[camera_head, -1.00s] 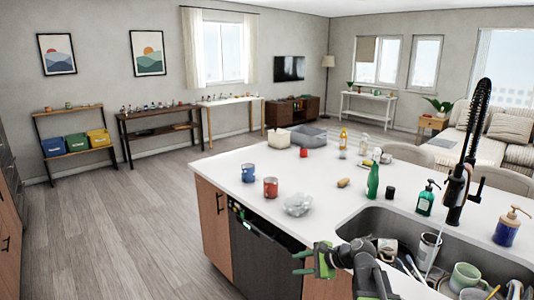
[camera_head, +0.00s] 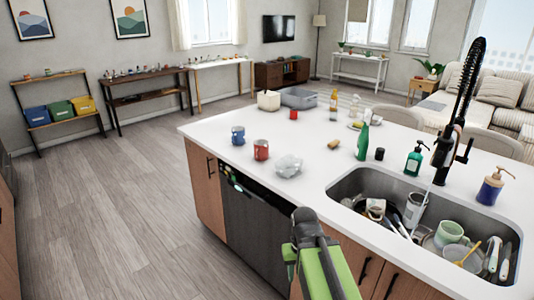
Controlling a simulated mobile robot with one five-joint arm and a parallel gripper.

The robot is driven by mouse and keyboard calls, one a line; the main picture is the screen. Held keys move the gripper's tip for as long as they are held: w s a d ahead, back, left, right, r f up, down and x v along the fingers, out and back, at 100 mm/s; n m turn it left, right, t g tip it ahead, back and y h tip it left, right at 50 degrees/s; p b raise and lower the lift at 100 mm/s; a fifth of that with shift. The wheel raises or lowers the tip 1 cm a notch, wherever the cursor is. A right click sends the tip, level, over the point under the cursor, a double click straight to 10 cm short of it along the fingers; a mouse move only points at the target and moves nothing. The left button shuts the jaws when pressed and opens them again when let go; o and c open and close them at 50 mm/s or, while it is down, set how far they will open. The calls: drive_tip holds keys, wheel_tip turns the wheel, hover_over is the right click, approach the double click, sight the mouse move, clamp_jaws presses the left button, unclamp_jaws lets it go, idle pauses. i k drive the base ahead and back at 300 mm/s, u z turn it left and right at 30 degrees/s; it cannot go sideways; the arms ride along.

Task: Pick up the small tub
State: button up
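A small cream tub (camera_head: 268,101) stands near the far left corner of the white island counter, beside a larger grey bin (camera_head: 298,97). My gripper (camera_head: 306,222) is low in front of the counter's near edge, in front of the dark dishwasher. It is well short of the tub, with the counter between them. The green and dark parts of my arm overlap, so its fingers cannot be made out clearly. Nothing is seen held in it.
A blue mug (camera_head: 238,135), a red mug (camera_head: 261,149) and a crumpled clear item (camera_head: 289,165) stand near the counter's left edge. The sink (camera_head: 345,190) holds dishes under a tall black faucet (camera_head: 458,120). The floor at left (camera_head: 110,210) is clear.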

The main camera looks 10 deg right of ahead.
sight(286, 167)
drive_tip(key=u, duration=0.65)
drive_tip(key=i, duration=1)
drive_tip(key=u, duration=0.4)
drive_tip(key=i, duration=1.2)
drive_tip(key=z, duration=0.4)
